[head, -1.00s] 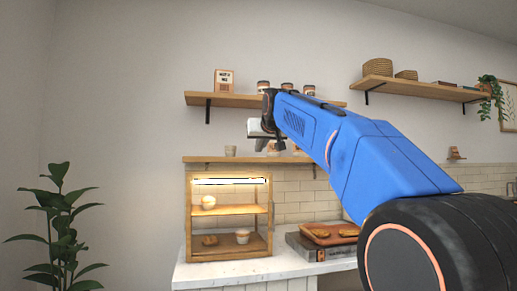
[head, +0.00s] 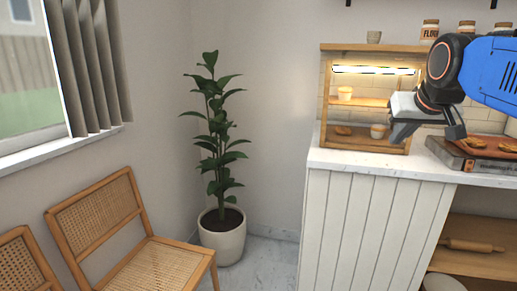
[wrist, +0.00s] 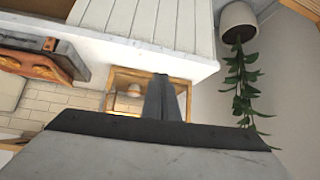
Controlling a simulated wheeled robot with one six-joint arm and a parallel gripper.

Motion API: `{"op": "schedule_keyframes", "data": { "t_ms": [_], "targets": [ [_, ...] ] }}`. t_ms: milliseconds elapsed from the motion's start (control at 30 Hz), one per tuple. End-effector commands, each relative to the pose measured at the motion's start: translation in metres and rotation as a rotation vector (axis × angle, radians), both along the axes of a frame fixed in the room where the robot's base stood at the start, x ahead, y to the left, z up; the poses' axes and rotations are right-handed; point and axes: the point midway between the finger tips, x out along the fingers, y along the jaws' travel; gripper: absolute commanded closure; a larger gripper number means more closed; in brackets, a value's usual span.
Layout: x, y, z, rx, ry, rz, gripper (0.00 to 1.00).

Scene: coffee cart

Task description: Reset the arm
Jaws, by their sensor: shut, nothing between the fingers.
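My gripper (head: 403,128) is at the right of the head view, at the end of my blue arm. It hangs in front of the right side of the lit wooden display case (head: 323,105). In the wrist view the two fingers (wrist: 166,98) lie side by side, shut with nothing between them. The display case shows behind them, upside down, partly hidden by the fingers. From these views I cannot tell the gap between gripper and case.
The white counter (head: 385,165) runs along the right, with a tray of baked goods (head: 480,147) on it. A potted plant (head: 222,235) stands in the corner. Cane chairs (head: 165,262) are at the lower left below a window. Some floor shows between plant and counter.

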Motion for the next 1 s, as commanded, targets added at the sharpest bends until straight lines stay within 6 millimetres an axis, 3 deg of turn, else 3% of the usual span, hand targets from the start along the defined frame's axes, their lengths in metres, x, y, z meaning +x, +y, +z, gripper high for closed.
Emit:
{"op": "schedule_keyframes", "data": {
  "t_ms": [33, 300, 533, 733, 1000],
  "targets": [
    [-0.019, 0.008, -0.025, 0.004, 0.033, 0.014, 1.00],
    [-0.117, 0.039, -0.157, 0.020, 0.205, 0.075, 1.00],
    [-0.189, 0.054, -0.252, 0.025, 0.328, 0.117, 1.00],
    [-0.218, 0.058, -0.289, 0.026, 0.374, 0.133, 1.00],
    [-0.221, 0.058, -0.292, 0.026, 0.379, 0.134, 1.00]
  ]
}}
